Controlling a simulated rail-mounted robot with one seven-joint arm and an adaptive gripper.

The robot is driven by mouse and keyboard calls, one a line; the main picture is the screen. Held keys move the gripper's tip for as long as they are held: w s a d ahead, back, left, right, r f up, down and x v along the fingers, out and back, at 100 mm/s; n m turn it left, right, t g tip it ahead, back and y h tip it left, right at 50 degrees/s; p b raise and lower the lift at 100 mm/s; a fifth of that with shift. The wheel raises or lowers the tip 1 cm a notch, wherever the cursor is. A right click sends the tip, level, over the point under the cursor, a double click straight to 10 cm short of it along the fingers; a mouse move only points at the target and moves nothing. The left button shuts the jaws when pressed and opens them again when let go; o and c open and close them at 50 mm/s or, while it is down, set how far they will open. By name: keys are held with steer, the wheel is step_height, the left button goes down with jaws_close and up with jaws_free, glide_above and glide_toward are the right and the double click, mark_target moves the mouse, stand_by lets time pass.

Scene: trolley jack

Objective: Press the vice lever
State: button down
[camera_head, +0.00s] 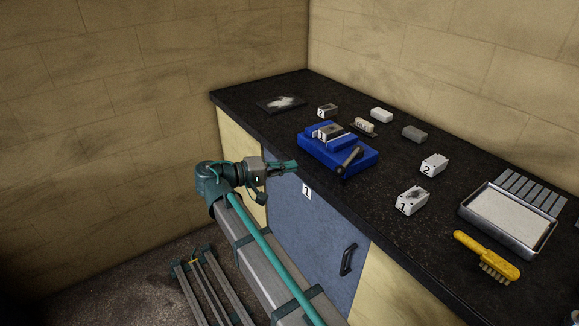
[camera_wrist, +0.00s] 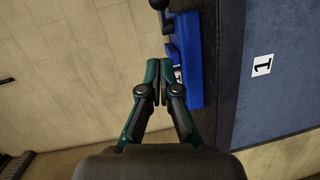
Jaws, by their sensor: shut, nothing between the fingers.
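The blue vice (camera_head: 330,153) sits on the dark worktop near its front edge, with a block labelled 3 or similar on top. Its dark lever (camera_head: 350,158) rises at a tilt from the right front part of the vice. My gripper (camera_head: 293,165) is shut and empty, in front of the worktop edge and left of the lever, apart from it. In the wrist view my gripper (camera_wrist: 160,65) has its fingertips together beside the blue vice (camera_wrist: 187,50). A dark rounded part at the top edge, perhaps the lever (camera_wrist: 158,4), is cut off.
White blocks labelled 1 (camera_head: 412,200) and 2 (camera_head: 434,164) stand right of the vice. A metal tray (camera_head: 508,220) and a yellow brush (camera_head: 487,255) lie farther right. A blue cabinet door (camera_head: 310,235) with a handle is below. The worktop just right of the vice is clear.

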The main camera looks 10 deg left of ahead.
steer(key=w+d+f+p, duration=0.1)
steer(key=w+d+p, duration=0.2)
steer(key=d, duration=0.6)
steer(key=shift+w+d+f, duration=0.3)
steer(key=shift+d+f, duration=0.1)
